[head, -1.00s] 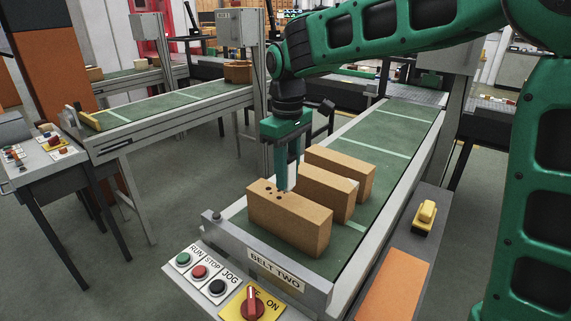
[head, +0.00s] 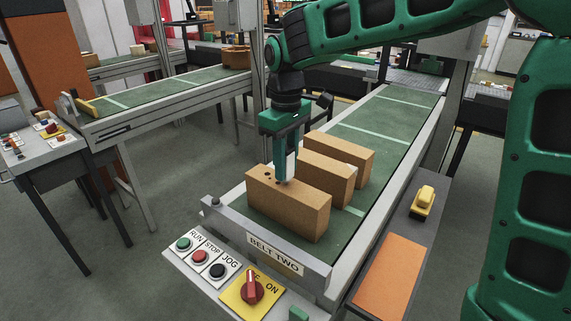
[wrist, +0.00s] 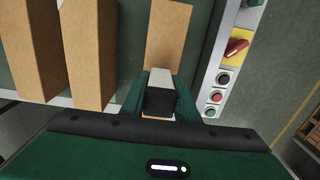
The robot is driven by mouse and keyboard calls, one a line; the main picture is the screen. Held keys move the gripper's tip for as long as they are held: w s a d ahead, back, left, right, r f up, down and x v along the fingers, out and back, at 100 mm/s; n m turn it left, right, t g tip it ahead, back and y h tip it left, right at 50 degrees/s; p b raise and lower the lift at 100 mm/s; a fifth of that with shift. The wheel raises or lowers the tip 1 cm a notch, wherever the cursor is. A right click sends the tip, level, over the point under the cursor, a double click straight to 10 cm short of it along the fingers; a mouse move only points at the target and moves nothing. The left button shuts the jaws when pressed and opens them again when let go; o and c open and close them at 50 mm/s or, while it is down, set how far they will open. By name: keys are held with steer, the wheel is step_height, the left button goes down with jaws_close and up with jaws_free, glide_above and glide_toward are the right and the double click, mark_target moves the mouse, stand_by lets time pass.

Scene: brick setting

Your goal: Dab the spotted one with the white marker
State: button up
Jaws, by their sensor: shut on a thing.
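The spotted brick (head: 290,207) is the nearest of three tan bricks on the green belt, with a few dark spots on its top near the left end. My gripper (head: 284,172) is upright over that end. It is shut on the white marker (wrist: 160,77), which shows as a white and black block between the fingers in the wrist view. A small pale tip shows under the fingers at the brick's top; I cannot tell whether it touches. The spotted brick also shows in the wrist view (wrist: 169,35), with the spots hidden there.
Two plain bricks, the middle one (head: 325,180) and the far one (head: 343,155), stand close behind in a row. A control panel (head: 215,262) with buttons and a red switch sits at the belt's near end. The belt (head: 388,125) is clear beyond the bricks.

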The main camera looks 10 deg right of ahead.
steer(key=shift+s+f, duration=0.1)
steer(key=shift+f, duration=0.4)
stand_by(1.3)
steer(key=shift+r, duration=0.1)
steer(key=shift+r, duration=3.45)
